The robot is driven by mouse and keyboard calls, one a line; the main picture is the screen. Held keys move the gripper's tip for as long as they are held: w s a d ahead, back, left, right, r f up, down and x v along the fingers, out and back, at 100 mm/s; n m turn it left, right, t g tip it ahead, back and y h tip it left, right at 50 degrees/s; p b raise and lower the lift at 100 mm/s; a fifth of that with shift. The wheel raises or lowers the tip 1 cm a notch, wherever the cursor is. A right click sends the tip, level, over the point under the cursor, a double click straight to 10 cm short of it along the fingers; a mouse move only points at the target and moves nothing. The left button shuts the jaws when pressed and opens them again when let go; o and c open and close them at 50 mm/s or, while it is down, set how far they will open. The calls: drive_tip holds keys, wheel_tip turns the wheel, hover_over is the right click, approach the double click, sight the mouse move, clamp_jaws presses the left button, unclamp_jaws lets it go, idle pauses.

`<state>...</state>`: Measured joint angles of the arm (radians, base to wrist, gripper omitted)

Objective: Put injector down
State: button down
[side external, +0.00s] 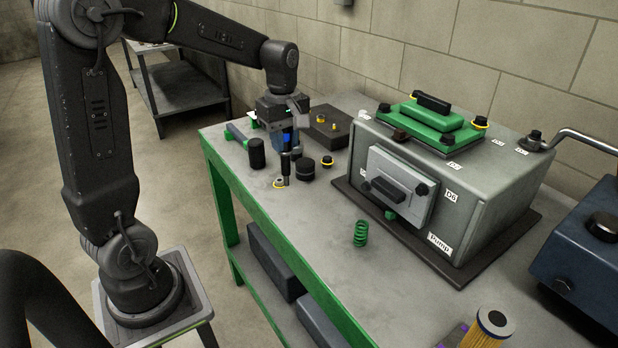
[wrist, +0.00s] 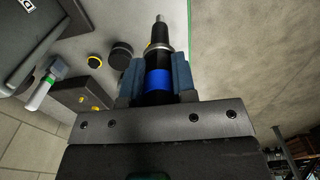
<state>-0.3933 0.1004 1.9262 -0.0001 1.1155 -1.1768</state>
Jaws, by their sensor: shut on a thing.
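My gripper (side external: 286,140) is over the left part of the green-edged workbench (side external: 228,187). It is shut on the injector (side external: 286,166), a dark, slim, roughly upright part with a narrow metal tip pointing down. The tip is close to the bench top, beside a small brass-coloured ring (side external: 279,183); I cannot tell whether it touches. In the wrist view the fingers (wrist: 157,82) grip the injector on both sides around its blue band (wrist: 158,81). Its upper end is hidden by the gripper.
A tall black cylinder (side external: 257,153), a short black cylinder (side external: 305,169) and a yellow-ringed cap (side external: 327,161) stand close by. A dark block (side external: 325,128) with yellow pegs is behind. The grey pump housing (side external: 470,195) fills the right. A green spring (side external: 360,233) stands in front; bench around it is clear.

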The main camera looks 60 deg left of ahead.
drive_tip(key=w+d+f, duration=0.3)
drive_tip(key=d+f, duration=0.1)
drive_tip(key=f, duration=0.3)
drive_tip(key=shift+w+d, duration=0.15)
drive_tip(key=shift+w, duration=0.05)
drive_tip(key=shift+f, duration=0.25)
drive_tip(key=c, duration=0.9)
unclamp_jaws()
drive_tip(key=shift+r, duration=0.1)
